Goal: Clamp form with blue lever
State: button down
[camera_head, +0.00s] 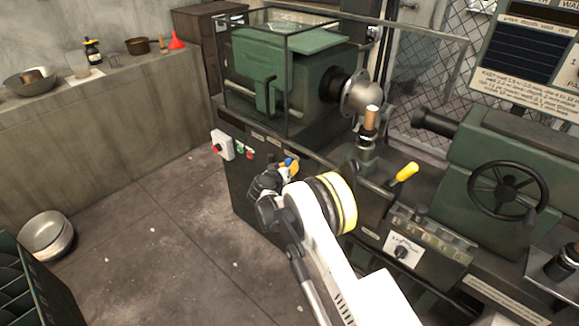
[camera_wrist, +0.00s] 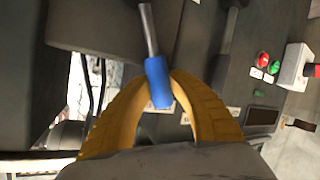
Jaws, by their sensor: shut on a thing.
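The blue lever (camera_wrist: 158,82) has a blue grip on a metal rod, and the rod runs up to the top of the wrist view. My gripper (camera_wrist: 165,82) has yellow fingers that curve in on both sides of the blue grip and are shut on it. In the head view my gripper (camera_head: 290,167) is at the lathe's front, with a small bit of blue showing at its tip. The rounded metal form (camera_head: 361,94) is mounted on the spindle side of the headstock. A tool post with a wooden-coloured piece (camera_head: 370,119) stands just below and right of it.
The green lathe (camera_head: 262,75) has a guard frame around its headstock. A yellow-handled lever (camera_head: 406,172) and a handwheel (camera_head: 507,190) are to the right. Red and green buttons (camera_wrist: 268,68) are on the front panel.

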jog(key=shift+d, duration=0.1)
jog(key=shift+s+d+r+m+t+y, duration=0.25)
jog(key=shift+s+d+m+t, duration=0.2)
jog(key=shift+d+m, duration=0.2)
jog(key=shift+s+d+r+m+t+y, duration=0.2)
jog(key=shift+s+d+m+t, duration=0.15)
jog(key=shift+s+d+m, duration=0.25)
jog(key=shift+s+d+f+m+t, duration=0.1)
jog(key=shift+s+d+m+t, duration=0.45)
jog(key=shift+d+m, duration=0.2)
jog(key=shift+s+d+m+t, duration=0.45)
jog(key=shift+s+d+m, duration=0.15)
jog(key=shift+d, duration=0.1)
jog(key=c, duration=1.2)
grip_release()
jog(key=shift+w, duration=0.1)
notch_tip(320, 180, up, 10)
